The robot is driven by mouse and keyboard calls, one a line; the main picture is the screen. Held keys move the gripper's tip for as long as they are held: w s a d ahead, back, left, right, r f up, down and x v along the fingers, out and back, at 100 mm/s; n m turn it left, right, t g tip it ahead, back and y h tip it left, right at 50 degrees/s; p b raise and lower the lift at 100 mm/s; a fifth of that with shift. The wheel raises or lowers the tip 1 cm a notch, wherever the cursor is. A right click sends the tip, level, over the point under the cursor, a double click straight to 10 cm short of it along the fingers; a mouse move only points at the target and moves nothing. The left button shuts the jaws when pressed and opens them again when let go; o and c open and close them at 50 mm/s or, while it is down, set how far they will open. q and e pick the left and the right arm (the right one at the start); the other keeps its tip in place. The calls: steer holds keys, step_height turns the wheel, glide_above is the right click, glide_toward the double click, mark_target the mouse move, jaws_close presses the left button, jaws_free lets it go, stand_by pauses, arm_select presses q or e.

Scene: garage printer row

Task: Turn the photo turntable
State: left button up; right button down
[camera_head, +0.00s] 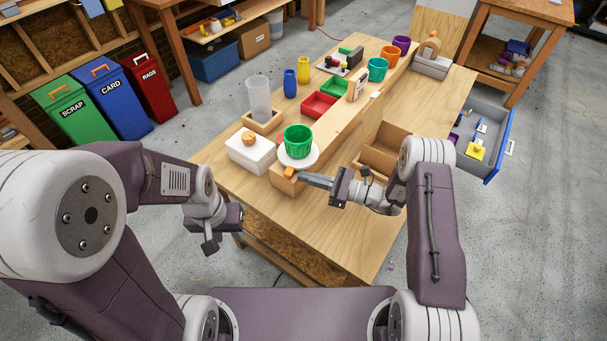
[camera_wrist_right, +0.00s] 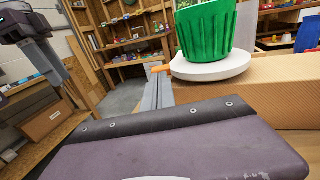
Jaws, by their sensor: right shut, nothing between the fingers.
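The photo turntable (camera_head: 300,165) is a white disc on a long wooden block on the bench, with a green ribbed cup (camera_head: 298,141) on it. An orange tab (camera_head: 289,172) shows at its near edge. In the right wrist view the disc (camera_wrist_right: 212,71), the cup (camera_wrist_right: 205,28) and the orange tab (camera_wrist_right: 160,68) also show. My right gripper (camera_head: 304,179) is shut and empty, its tips close beside the tab; I cannot tell whether they touch. My left gripper (camera_head: 220,238) hangs off the bench's near left edge, away from the turntable; its opening is unclear.
A white box (camera_head: 250,153) with an orange knob stands left of the turntable, with a clear cylinder (camera_head: 259,95) behind it. Red bins (camera_head: 318,105) and coloured cups (camera_head: 377,69) stand farther back. An open wooden box (camera_head: 392,142) is at right. The bench's front is clear.

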mark_target(292, 176)
steer(key=shift+x, duration=0.8)
steer(key=shift+d, duration=0.1)
steer(key=shift+a+b, duration=0.3)
steer(key=shift+a, duration=1)
steer(key=shift+d, duration=0.15)
